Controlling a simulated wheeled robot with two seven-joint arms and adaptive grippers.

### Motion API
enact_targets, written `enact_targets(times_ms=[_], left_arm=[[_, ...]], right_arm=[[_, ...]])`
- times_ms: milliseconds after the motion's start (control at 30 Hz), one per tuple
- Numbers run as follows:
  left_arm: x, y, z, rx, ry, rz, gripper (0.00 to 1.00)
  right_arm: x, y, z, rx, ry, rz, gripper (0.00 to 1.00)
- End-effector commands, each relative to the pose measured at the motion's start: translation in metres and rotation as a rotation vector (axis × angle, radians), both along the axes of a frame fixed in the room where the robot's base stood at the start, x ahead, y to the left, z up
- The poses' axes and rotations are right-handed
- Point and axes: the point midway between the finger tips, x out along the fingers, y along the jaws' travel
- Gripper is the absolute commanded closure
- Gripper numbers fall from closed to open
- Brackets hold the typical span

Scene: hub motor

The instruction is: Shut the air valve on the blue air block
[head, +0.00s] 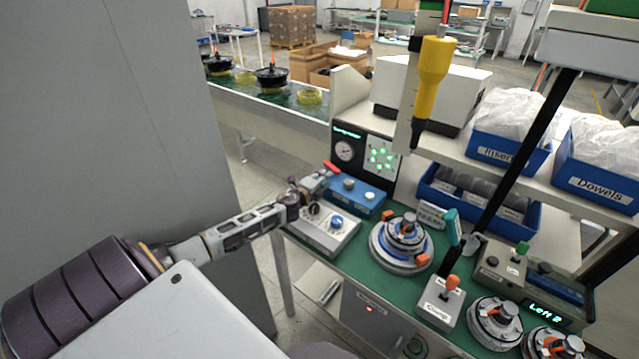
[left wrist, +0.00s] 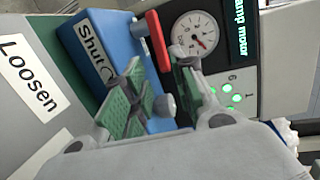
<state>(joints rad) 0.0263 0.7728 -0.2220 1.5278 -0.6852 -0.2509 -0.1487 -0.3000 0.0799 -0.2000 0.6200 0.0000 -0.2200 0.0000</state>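The blue air block (head: 366,198) sits at the back left of the green bench, and also fills the upper left of the left wrist view (left wrist: 98,22). A "Shut" label (left wrist: 92,45) is on its face. The red valve handle (head: 332,167) stands at its left end; in the left wrist view the handle (left wrist: 157,40) points up the picture beside the gauge. My left gripper (head: 322,182) is at the block, its green-padded fingers apart. In the left wrist view its fingertips (left wrist: 158,68) lie either side of the handle's lower end; contact cannot be told. My right gripper is out of view.
A pressure gauge (head: 345,151) and green-lit panel (head: 381,157) stand behind the block. A grey control box (head: 325,232) with knobs lies in front. The hub motor on its round fixture (head: 404,245) is to the right. A yellow screwdriver (head: 433,75) hangs above.

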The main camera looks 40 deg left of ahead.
Motion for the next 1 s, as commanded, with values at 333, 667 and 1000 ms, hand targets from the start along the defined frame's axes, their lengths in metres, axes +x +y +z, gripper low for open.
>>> enact_targets(times_ms=[333,667,1000], left_arm=[[-0.021,-0.003,0.003,0.0,0.001,-0.002,0.74],[-0.027,-0.004,0.005,0.0,0.0,-0.001,0.74],[-0.027,-0.004,0.005,0.0,-0.001,-0.001,0.88]], right_arm=[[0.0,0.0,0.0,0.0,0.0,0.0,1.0],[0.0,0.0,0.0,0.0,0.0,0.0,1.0],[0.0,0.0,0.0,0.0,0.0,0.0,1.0]])
